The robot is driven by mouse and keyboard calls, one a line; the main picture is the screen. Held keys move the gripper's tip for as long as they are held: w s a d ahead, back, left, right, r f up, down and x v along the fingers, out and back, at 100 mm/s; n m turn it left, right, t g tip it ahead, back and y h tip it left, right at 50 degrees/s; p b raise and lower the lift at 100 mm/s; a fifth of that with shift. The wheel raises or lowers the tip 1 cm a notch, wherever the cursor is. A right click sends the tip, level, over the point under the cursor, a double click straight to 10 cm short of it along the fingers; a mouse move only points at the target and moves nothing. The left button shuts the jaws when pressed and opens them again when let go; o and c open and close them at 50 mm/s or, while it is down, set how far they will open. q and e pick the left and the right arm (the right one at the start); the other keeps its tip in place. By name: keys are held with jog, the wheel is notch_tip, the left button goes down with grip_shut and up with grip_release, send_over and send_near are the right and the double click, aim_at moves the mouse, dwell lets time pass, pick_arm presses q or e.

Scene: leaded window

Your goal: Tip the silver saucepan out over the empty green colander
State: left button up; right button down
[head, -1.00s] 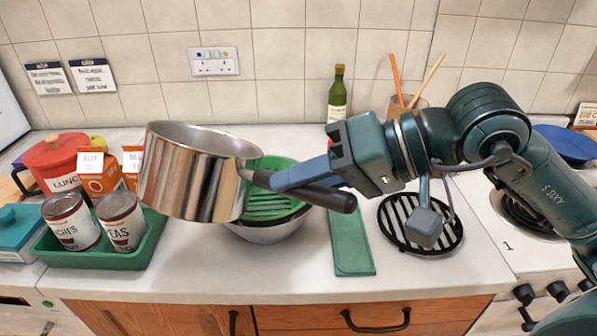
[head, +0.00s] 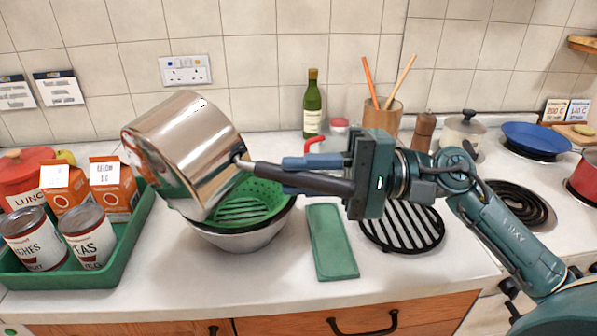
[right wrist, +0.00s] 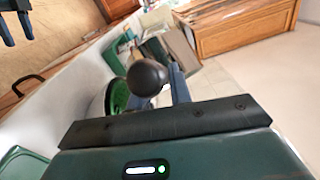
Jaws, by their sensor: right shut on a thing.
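The silver saucepan (head: 190,140) is in the air above the left part of the green colander (head: 250,205), strongly tilted. Its mouth is turned out of my sight, so I cannot see inside it. The colander sits in a metal bowl (head: 236,241); its visible part is empty, and the pan hides the rest. My right gripper (head: 312,175) is shut on the pan's dark handle (head: 272,171). The handle's end (right wrist: 147,77) shows in the right wrist view. My left gripper (right wrist: 15,28) shows only at that view's top left corner, its fingers apart.
A green tray (head: 75,278) with cans and cartons stands to the left. A green board (head: 331,242) and a black trivet (head: 402,228) lie to the right. A bottle (head: 312,108) and a utensil holder (head: 382,118) stand near the wall. The counter's front strip is clear.

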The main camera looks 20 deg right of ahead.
pick_arm(q)
jog(key=f+b, duration=0.1)
jog(key=b, duration=0.2)
jog(key=f+n+t+b, duration=0.1)
jog(key=b, duration=0.3)
jog(key=shift+s+a+f, duration=0.15)
jog(key=shift+s, duration=0.05)
pick_arm(e)
jog(key=w+d+f+m+t+y, duration=0.3)
jog(key=m+t, duration=0.5)
jog(key=m, duration=0.4)
jog(key=d+f, duration=0.1)
jog(key=d, duration=0.1)
jog(key=shift+w+d+m, duration=0.3)
jog(key=shift+d+m, duration=0.05)
jog(key=shift+m, duration=0.05)
pick_arm(q)
jog(key=shift+w, duration=0.1)
jog(key=shift+r+p, duration=0.9)
jog(key=shift+r, duration=0.05)
pick_arm(e)
jog(key=shift+r, duration=1.9)
